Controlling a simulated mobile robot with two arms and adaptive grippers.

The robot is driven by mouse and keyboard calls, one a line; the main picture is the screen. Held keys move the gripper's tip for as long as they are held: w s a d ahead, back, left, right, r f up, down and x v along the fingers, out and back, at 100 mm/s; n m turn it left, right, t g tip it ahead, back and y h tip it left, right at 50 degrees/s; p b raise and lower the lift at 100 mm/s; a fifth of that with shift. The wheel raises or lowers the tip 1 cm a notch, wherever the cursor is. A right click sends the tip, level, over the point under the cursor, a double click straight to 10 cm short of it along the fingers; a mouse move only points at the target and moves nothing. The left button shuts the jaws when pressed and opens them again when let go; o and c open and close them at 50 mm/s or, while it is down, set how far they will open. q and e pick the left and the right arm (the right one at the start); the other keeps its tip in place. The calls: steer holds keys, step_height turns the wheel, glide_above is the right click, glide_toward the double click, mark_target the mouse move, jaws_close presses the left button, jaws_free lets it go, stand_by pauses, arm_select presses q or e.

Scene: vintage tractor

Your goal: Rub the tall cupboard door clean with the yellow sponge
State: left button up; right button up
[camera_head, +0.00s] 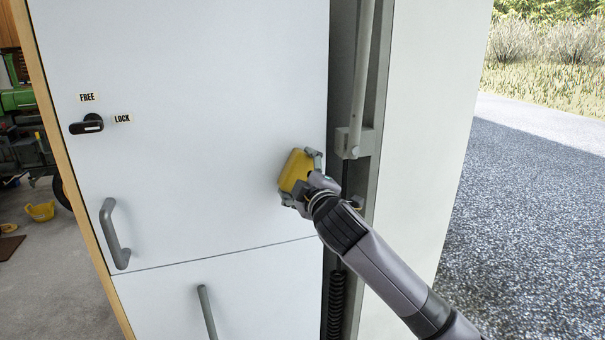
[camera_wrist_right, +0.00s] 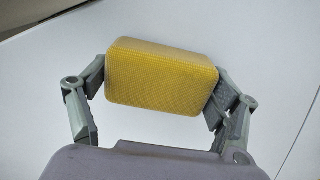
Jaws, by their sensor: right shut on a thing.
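The tall cupboard door (camera_head: 210,140) is a plain white panel filling the middle of the head view. My right gripper (camera_head: 299,178) is at the door's right edge, above the seam with the lower panel. It is shut on the yellow sponge (camera_head: 294,169), which is at the white surface; I cannot tell whether it touches. In the right wrist view the sponge (camera_wrist_right: 162,76) sits between the two fingers of the gripper (camera_wrist_right: 160,88), with white surface behind it. My left gripper is not in view.
The door has a black latch (camera_head: 87,125) labelled FREE and LOCK and a grey handle (camera_head: 114,234). A second handle (camera_head: 207,312) is on the lower panel. A grey post with a rod (camera_head: 356,80) stands right of the door. A yellow bowl (camera_head: 41,211) lies on the floor at left.

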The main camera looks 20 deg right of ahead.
steer(key=shift+a, duration=0.65)
steer(key=shift+s, duration=0.2)
steer(key=shift+s+d+p, duration=0.1)
steer(key=shift+s+p, duration=0.2)
steer(key=shift+s, duration=0.2)
steer(key=shift+s, duration=0.1)
steer(key=shift+s, duration=0.3)
steer(key=shift+s+d+p, duration=0.1)
steer(key=shift+s+p, duration=0.5)
steer(key=shift+s, duration=1.5)
